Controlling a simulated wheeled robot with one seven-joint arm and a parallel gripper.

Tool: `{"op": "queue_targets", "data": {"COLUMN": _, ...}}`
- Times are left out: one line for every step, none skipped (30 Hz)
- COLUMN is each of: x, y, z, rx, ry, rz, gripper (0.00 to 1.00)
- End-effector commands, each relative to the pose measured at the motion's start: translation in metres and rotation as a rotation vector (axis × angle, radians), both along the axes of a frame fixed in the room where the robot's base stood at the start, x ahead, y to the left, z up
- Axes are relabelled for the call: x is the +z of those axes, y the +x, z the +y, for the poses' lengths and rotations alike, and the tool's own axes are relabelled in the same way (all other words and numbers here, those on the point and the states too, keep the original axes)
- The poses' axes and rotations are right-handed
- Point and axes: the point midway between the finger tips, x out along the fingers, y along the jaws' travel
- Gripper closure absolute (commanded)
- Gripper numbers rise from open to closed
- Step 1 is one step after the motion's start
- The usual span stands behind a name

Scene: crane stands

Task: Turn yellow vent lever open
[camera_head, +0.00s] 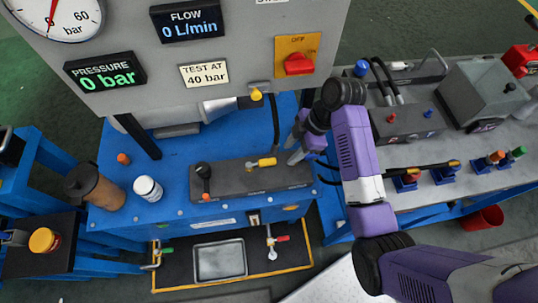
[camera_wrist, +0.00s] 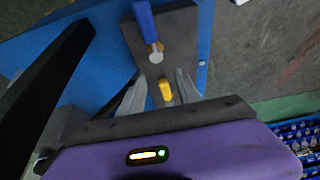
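The yellow lever (camera_head: 265,162) sits on a dark grey valve block (camera_head: 232,182) on the blue bench and points right, toward my gripper. My gripper (camera_head: 293,148) is just right of the lever, apart from it in the head view. In the wrist view the yellow lever end (camera_wrist: 166,91) shows between the two fingertips of my gripper (camera_wrist: 161,80). The fingers are apart, with gaps on both sides of the lever, and hold nothing. Whether the lever's depth lies between the fingers I cannot tell.
A black-knobbed lever (camera_head: 203,172) stands left on the same block. A grey panel (camera_head: 225,75) with gauge and displays rises behind; its pressure display (camera_head: 105,73) reads 0 bar. A black hose (camera_head: 275,120) hangs near my gripper. A brown bottle (camera_head: 95,187) and white jar (camera_head: 148,188) stand left.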

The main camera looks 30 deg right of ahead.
Motion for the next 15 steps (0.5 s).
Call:
{"op": "queue_targets", "data": {"x": 0.001, "y": 0.004, "z": 0.011, "rx": 0.006, "ry": 0.000, "rz": 0.000, "gripper": 0.60}}
{"op": "queue_targets", "data": {"x": 0.001, "y": 0.006, "z": 0.016, "rx": 0.005, "ry": 0.000, "rz": 0.001, "gripper": 0.60}}
{"op": "queue_targets", "data": {"x": 0.001, "y": 0.009, "z": 0.024, "rx": 0.005, "ry": 0.000, "rz": 0.000, "gripper": 0.60}}
{"op": "queue_targets", "data": {"x": 0.001, "y": 0.011, "z": 0.029, "rx": 0.005, "ry": 0.000, "rz": 0.000, "gripper": 0.60}}
{"op": "queue_targets", "data": {"x": 0.001, "y": 0.014, "z": 0.034, "rx": 0.006, "ry": 0.000, "rz": 0.001, "gripper": 0.60}}
{"op": "queue_targets", "data": {"x": 0.001, "y": 0.017, "z": 0.041, "rx": 0.005, "ry": 0.000, "rz": 0.001, "gripper": 0.60}}
{"op": "queue_targets", "data": {"x": 0.001, "y": 0.019, "z": 0.046, "rx": 0.004, "ry": 0.000, "rz": 0.000, "gripper": 0.60}}
{"op": "queue_targets", "data": {"x": 0.001, "y": 0.021, "z": 0.051, "rx": 0.004, "ry": 0.000, "rz": 0.000, "gripper": 0.60}}
{"op": "queue_targets", "data": {"x": 0.001, "y": 0.023, "z": 0.056, "rx": 0.004, "ry": 0.000, "rz": 0.001, "gripper": 0.60}}
{"op": "queue_targets", "data": {"x": -0.005, "y": 0.022, "z": 0.056, "rx": 0.001, "ry": 0.001, "rz": 0.004, "gripper": 0.60}}
{"op": "queue_targets", "data": {"x": -0.010, "y": 0.023, "z": 0.057, "rx": 0.000, "ry": 0.002, "rz": 0.004, "gripper": 0.60}}
{"op": "queue_targets", "data": {"x": -0.014, "y": 0.023, "z": 0.059, "rx": 0.001, "ry": 0.002, "rz": 0.004, "gripper": 0.60}}
{"op": "queue_targets", "data": {"x": -0.017, "y": 0.024, "z": 0.060, "rx": 0.000, "ry": 0.001, "rz": 0.003, "gripper": 0.60}}
{"op": "queue_targets", "data": {"x": -0.019, "y": 0.024, "z": 0.061, "rx": 0.000, "ry": 0.001, "rz": 0.003, "gripper": 0.60}}
{"op": "queue_targets", "data": {"x": -0.022, "y": 0.025, "z": 0.062, "rx": 0.001, "ry": 0.001, "rz": 0.003, "gripper": 0.60}}
